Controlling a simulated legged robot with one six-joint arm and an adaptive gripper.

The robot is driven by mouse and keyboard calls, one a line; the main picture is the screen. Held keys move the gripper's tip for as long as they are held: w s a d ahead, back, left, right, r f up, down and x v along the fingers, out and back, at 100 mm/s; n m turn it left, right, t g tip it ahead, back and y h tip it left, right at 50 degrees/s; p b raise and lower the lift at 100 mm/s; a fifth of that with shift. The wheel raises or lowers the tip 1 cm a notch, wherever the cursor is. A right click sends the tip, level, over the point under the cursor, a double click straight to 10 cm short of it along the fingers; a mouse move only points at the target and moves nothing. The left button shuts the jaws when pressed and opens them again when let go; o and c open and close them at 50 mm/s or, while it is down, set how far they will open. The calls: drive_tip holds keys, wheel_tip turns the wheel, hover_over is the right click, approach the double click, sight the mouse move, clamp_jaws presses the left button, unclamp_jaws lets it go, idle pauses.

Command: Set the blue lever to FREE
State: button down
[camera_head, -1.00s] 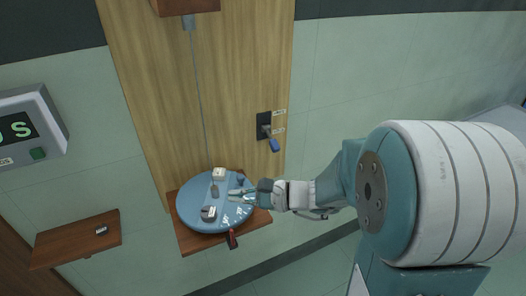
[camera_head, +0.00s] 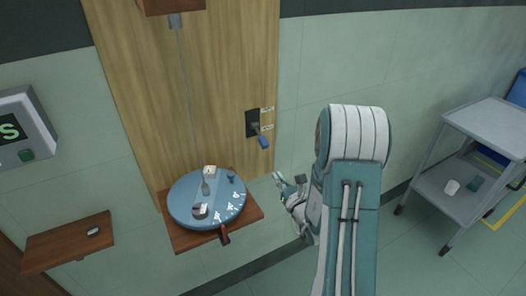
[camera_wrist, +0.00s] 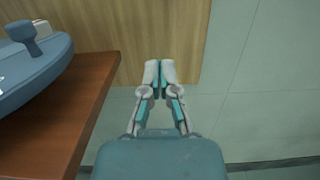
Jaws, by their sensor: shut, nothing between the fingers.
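The blue lever (camera_head: 264,141) sticks out from a black plate (camera_head: 252,123) on the wooden wall panel in the head view. Its blue grip points down and a little right, beside the lower of two small white labels (camera_head: 267,109). I cannot read the labels. My gripper (camera_head: 278,178) is below the lever and slightly right of it, apart from it and touching nothing visible. In the wrist view my gripper (camera_wrist: 159,70) has its fingertips together and empty, in front of the panel's lower edge. The lever is not in the wrist view.
A round blue turntable (camera_head: 181,207) with small items and a red handle (camera_head: 224,235) sits on a wooden shelf (camera_head: 253,212) left of my gripper. A small shelf (camera_head: 50,246) and display box (camera_head: 42,125) are further left. A grey cart (camera_head: 490,124) stands right.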

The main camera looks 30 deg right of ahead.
sight(260, 135)
drive_tip(key=w+r, duration=0.1)
drive_tip(key=w, duration=0.9)
drive_tip(key=shift+s+a+r, duration=0.1)
drive_tip(key=shift+s+r, duration=0.2)
drive_tip(key=shift+r, duration=0.3)
drive_tip(key=shift+s+r, duration=0.3)
drive_tip(key=shift+r, duration=0.35)
drive_tip(key=shift+s+a+r, duration=0.1)
drive_tip(key=shift+s+r, duration=0.2)
drive_tip(key=shift+r, duration=0.3)
drive_tip(key=shift+d, duration=0.15)
